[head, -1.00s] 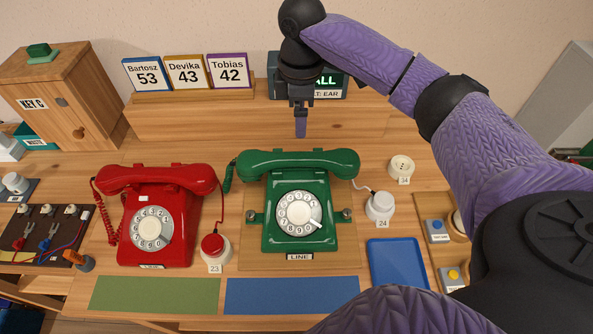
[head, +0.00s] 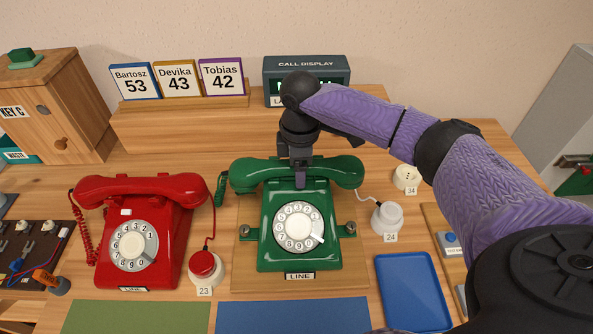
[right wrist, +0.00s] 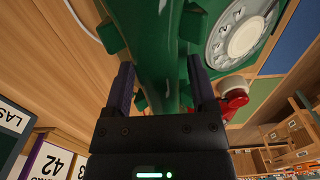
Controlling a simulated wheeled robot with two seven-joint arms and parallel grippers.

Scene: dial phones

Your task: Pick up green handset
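The green handset (head: 342,172) lies across the cradle of the green dial phone (head: 270,253), behind its white dial. My right gripper (head: 300,180) has come down over the middle of the handset from above. In the right wrist view, the fingers of the right gripper (right wrist: 160,70) are apart, with the green handset (right wrist: 158,35) running between them. A gap shows beside the fingers, so they look not closed on it. The far finger is partly hidden in the head view. My left gripper is in neither view.
A red dial phone (head: 140,250) stands to the left, with a red button (head: 205,265) between the phones. A white knob (head: 387,217) and blue tray (head: 412,290) are on the right. The call display (head: 306,70) and name cards (head: 178,82) stand on the shelf behind.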

